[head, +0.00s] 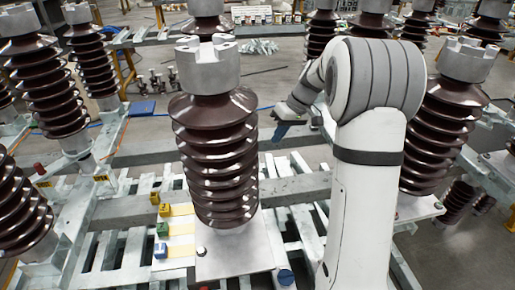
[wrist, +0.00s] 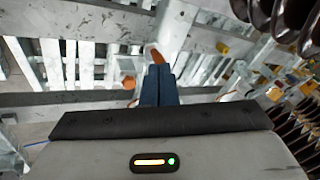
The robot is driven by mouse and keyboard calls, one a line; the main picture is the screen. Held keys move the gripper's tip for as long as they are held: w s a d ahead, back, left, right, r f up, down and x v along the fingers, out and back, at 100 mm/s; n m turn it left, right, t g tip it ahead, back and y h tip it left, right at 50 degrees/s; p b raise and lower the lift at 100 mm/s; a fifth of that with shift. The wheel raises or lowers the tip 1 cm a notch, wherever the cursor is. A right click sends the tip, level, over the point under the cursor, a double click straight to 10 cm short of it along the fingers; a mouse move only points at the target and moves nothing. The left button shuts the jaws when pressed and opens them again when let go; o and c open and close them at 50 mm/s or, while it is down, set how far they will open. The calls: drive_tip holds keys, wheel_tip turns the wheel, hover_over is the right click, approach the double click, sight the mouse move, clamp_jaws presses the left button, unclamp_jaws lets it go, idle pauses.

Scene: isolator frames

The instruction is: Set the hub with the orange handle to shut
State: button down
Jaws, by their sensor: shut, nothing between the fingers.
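My gripper (head: 281,131) shows in the head view behind the central brown insulator, with its dark blue fingers pointing down. In the wrist view its two fingers (wrist: 160,72) are together with nothing between them. A slim orange piece (wrist: 156,54), which looks like a handle, shows just past the fingertips. I cannot tell whether they touch. I cannot make out which belongs to the hub, or the hub's setting. No orange handle is clear in the head view.
The central ribbed insulator (head: 216,150) stands on a pale plate. A blue round knob (head: 286,277) is near the front. More insulators (head: 440,135) and steel beams crowd both sides.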

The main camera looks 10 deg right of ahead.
drive_tip(key=w+d+f+n+y+p, duration=0.1)
drive_tip(key=w+d+f, duration=0.2)
drive_tip(key=w, duration=0.2)
drive_tip(key=w+d+f+n+y, duration=0.1)
drive_tip(key=w+d+f, duration=0.15)
drive_tip(key=w, duration=0.25)
drive_tip(key=s+a+r+p+x, duration=0.1)
drive_tip(key=a+p+x, duration=0.1)
drive_tip(key=x, duration=1.1)
drive_tip(key=shift+s+a+r+t+y+p, duration=0.15)
drive_tip(key=shift+s+r+t+y+p, duration=0.15)
drive_tip(key=shift+p, duration=0.5)
